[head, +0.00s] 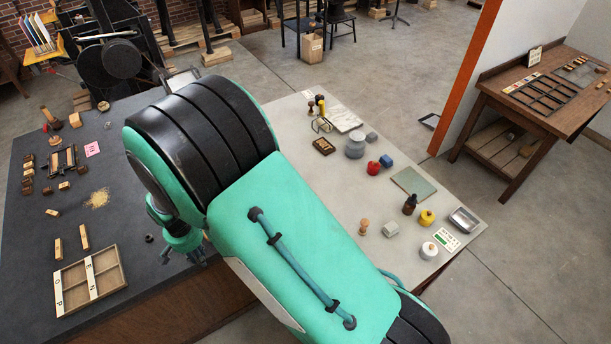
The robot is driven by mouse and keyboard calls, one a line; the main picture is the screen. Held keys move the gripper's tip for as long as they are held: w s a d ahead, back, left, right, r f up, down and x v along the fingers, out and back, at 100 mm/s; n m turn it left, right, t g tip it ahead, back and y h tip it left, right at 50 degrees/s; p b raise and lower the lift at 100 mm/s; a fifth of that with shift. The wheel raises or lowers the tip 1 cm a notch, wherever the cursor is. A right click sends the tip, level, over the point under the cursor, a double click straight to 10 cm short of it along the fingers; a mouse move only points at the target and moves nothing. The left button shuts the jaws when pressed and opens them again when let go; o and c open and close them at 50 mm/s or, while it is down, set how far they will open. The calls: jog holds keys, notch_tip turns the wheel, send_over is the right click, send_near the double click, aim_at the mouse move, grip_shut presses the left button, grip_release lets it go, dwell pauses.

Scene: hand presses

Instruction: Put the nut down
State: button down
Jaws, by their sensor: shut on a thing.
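My gripper (187,257), teal with dark fingers, hangs low over the dark tabletop (125,220), right of the divided wooden tray. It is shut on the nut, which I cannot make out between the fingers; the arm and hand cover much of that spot. A small dark round piece (149,238) lies on the dark top just left of my gripper, apart from it. I cannot tell from here how far the fingertips are above the surface.
The divided wooden tray (62,299) lies near the front edge, with two wooden sticks behind it. Yellow grains (97,198) and small wooden blocks lie farther left. A pale table (335,180) with bottles and jars is at right. Bare dark top lies between tray and gripper.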

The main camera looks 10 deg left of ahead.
notch_tip(320, 180, up, 5)
jog(key=shift+r, duration=0.15)
jog(key=w+d+m+b, duration=0.2)
jog(key=w+d, duration=0.3)
jog(key=w, duration=0.4)
jog(key=w+d+m+b, duration=0.15)
jog(key=w+d, duration=0.25)
jog(key=w, duration=0.4)
jog(key=m+b, duration=0.8)
jog(key=b, duration=0.4)
send_over(375, 204)
notch_tip(375, 204, down, 10)
jog(key=shift+p, duration=0.3)
jog(key=shift+a, duration=0.1)
jog(key=shift+f+b, duration=0.6)
jog(key=shift+f, duration=2.6)
